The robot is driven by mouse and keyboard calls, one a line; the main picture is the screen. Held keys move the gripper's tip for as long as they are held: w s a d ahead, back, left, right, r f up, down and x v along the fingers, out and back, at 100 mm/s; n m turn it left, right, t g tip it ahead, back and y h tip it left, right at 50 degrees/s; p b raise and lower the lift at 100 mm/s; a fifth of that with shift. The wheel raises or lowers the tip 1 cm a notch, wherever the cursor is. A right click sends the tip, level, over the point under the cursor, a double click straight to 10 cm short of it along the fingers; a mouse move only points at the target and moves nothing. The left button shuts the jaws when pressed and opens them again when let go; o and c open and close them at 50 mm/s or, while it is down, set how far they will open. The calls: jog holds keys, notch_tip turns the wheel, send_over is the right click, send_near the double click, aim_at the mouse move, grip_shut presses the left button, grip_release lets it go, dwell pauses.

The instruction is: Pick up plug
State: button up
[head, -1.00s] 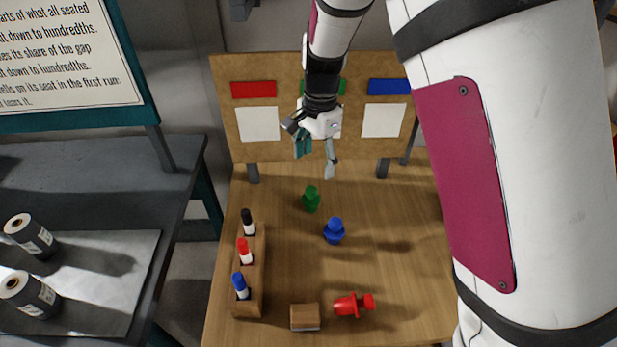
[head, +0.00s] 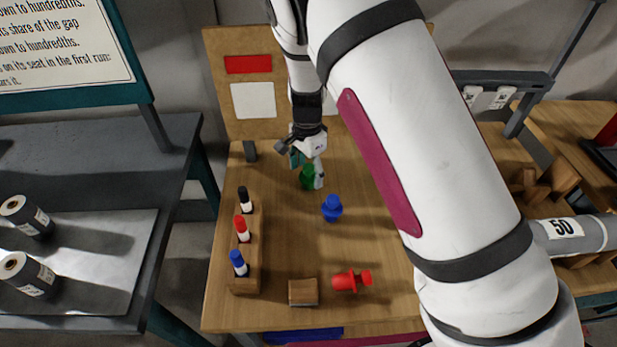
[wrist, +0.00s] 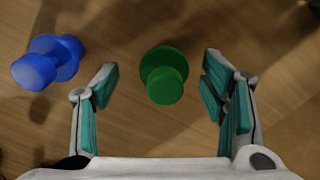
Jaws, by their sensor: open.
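Three plug-like pieces are on the wooden table (head: 285,215). The green plug (head: 307,178) stands toward the back; in the wrist view it (wrist: 164,75) lies between my open fingers, apart from both. The blue plug (head: 332,208) stands nearer the front; in the wrist view it (wrist: 47,62) is left of my left finger. The red plug (head: 351,280) lies on its side near the front edge. My gripper (head: 309,172) is open and empty, at the green plug; it also shows in the wrist view (wrist: 162,90). In the head view it partly hides the green plug.
A wooden rack (head: 244,284) with black, red and blue markers stands on the left of the table. A wooden block eraser (head: 303,292) lies near the front edge. A board (head: 222,98) stands at the back. A grey side table (head: 98,225) holds rolls.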

aim_at(307, 178)
jog(key=shift+w+f, duration=0.15)
jog(key=shift+f, duration=0.85)
jog(key=shift+w+f, duration=0.1)
jog(key=shift+f, duration=0.85)
jog(key=c, duration=1.3)
jog(key=shift+o, duration=0.2)
